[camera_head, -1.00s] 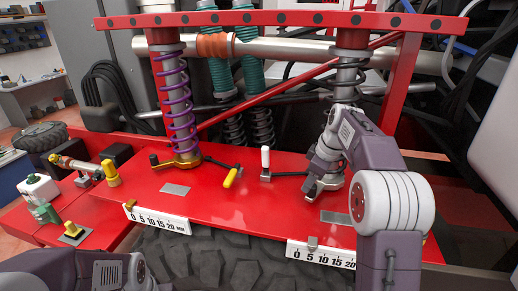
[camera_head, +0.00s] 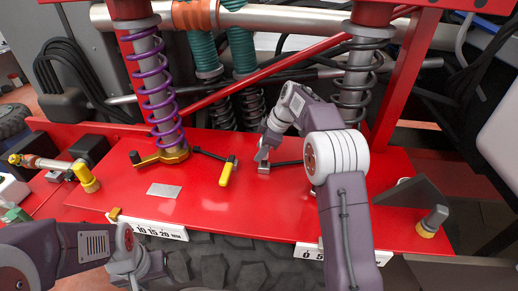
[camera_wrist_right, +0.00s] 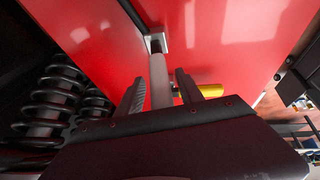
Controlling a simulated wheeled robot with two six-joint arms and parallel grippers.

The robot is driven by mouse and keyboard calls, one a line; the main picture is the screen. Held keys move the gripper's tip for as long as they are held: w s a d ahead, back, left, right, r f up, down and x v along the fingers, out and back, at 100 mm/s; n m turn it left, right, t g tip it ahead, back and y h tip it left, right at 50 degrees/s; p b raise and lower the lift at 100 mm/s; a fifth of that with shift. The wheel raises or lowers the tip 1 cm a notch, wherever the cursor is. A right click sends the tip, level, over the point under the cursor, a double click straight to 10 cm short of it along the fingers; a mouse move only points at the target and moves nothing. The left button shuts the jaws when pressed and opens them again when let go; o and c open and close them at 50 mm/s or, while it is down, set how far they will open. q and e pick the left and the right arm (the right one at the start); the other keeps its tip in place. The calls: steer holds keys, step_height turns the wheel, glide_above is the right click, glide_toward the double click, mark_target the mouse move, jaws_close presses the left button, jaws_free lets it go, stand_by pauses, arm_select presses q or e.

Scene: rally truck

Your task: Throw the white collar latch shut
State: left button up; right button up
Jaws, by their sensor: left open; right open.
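The white collar latch's lever (camera_wrist_right: 160,78) stands between the two fingers of my right gripper (camera_wrist_right: 159,92) in the right wrist view, and the fingers look open around it. Its small metal base (camera_head: 263,168) shows on the red deck in the head view, just below my right gripper (camera_head: 263,150), which hides most of the lever. A black rod runs from the base toward the right shock with the black spring (camera_head: 354,85). My left gripper (camera_head: 145,275) is low at the left, in front of the deck, apart from the latch and open.
The yellow-handled latch (camera_head: 226,172) lies left of the white one, linked by a rod to the brass collar (camera_head: 172,156) under the purple spring (camera_head: 155,90). It also shows beside the fingers in the right wrist view (camera_wrist_right: 210,90).

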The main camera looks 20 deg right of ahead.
steer(key=shift+w+a+f, duration=0.15)
steer(key=shift+w+f, duration=0.25)
steer(key=shift+f, duration=0.4)
steer(key=shift+s+d, duration=0.2)
steer(key=shift+s+r, duration=0.2)
steer(key=shift+s, duration=0.3)
steer(key=c, duration=0.5)
steer(key=shift+w+a+f, duration=0.1)
steer(key=shift+w, duration=0.05)
jaws_close()
steer(key=shift+w, duration=0.1)
arm_select(q)
steer(key=shift+s+d+r, duration=0.3)
steer(key=shift+s+r, duration=0.05)
steer(key=shift+r, duration=0.2)
